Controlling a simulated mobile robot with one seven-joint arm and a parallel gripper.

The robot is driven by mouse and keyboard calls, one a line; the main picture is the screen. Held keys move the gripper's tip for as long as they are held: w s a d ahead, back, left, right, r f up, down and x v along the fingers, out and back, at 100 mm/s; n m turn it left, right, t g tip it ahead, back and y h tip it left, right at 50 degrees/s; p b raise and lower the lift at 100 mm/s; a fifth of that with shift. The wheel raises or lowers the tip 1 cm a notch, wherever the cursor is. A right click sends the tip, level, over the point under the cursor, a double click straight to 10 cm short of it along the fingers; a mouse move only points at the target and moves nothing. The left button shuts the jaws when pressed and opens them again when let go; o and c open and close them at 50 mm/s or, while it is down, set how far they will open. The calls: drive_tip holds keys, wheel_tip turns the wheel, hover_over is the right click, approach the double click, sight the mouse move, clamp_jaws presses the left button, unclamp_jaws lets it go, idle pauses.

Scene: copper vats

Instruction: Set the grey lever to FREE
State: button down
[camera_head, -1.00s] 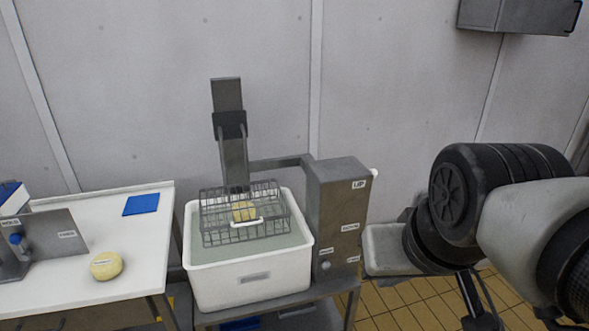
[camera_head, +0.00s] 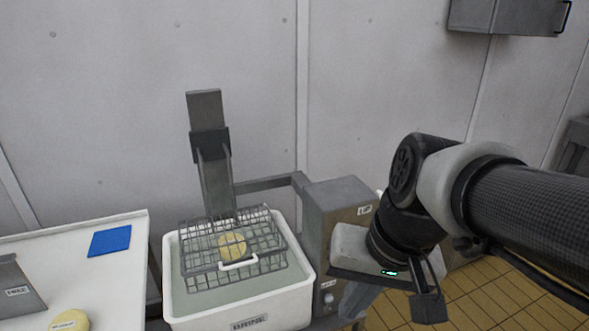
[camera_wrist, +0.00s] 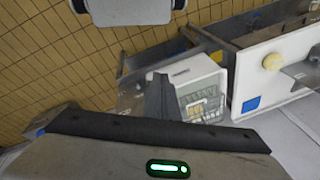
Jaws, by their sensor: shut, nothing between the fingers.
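The grey lever cannot be made out for certain. A grey metal plate (camera_head: 18,290) at the left edge of the head view carries a small label that seems to read FREE; the rest of that fixture is cut off. The fixture also shows at the right edge of the wrist view (camera_wrist: 301,76). My gripper (camera_head: 358,298) is shut and empty, pointing down in front of the grey control box, far to the right of that plate.
A white tub (camera_head: 240,311) holds liquid and a wire basket (camera_head: 262,239) with a yellow cheese (camera_head: 232,245). The grey box (camera_head: 338,215) stands beside it. A white table (camera_head: 122,262) at left bears a blue cloth (camera_head: 110,241) and another cheese (camera_head: 70,321).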

drive_tip(key=w+a+f+m+g+y+b, duration=0.2)
drive_tip(key=a+f+m+g+y+b, duration=0.35)
drive_tip(key=f, duration=0.55)
drive_tip(key=w+a+f+m+t+y+b, duration=0.5)
drive_tip(key=w+f+m+y, duration=0.4)
drive_tip(key=m, duration=0.4)
drive_tip(key=w+d+f+m+t+h+b, duration=0.1)
drive_tip(key=w+d+f+m+t+b, duration=0.2)
drive_tip(key=w+f+m+t, duration=0.35)
drive_tip(key=w+d+f+m+t+h+b, duration=0.1)
drive_tip(key=w+d+f+m+t+b, duration=0.25)
drive_tip(key=f+m, duration=0.6)
drive_tip(key=d+f+m+t+h+b, duration=0.1)
drive_tip(key=d+f+m+t+h, duration=0.1)
drive_tip(key=f+m+h, duration=0.1)
drive_tip(key=w+d+f+m+t+h+b, duration=0.1)
drive_tip(key=d+f+m+h, duration=0.1)
drive_tip(key=f+m, duration=0.4)
drive_tip(key=d+f+m+t+h+b, duration=0.1)
drive_tip(key=d+f+m+t+h, duration=0.1)
drive_tip(key=f+m+h, duration=0.2)
wheel_tip(320, 180, down, 3)
drive_tip(key=shift+w+d+r+m+t+b, duration=0.2)
drive_tip(key=shift+w+d+m+t+b, duration=0.15)
drive_tip(key=shift+m, duration=0.4)
drive_tip(key=shift+w+h, duration=0.1)
drive_tip(key=shift+h, duration=0.15)
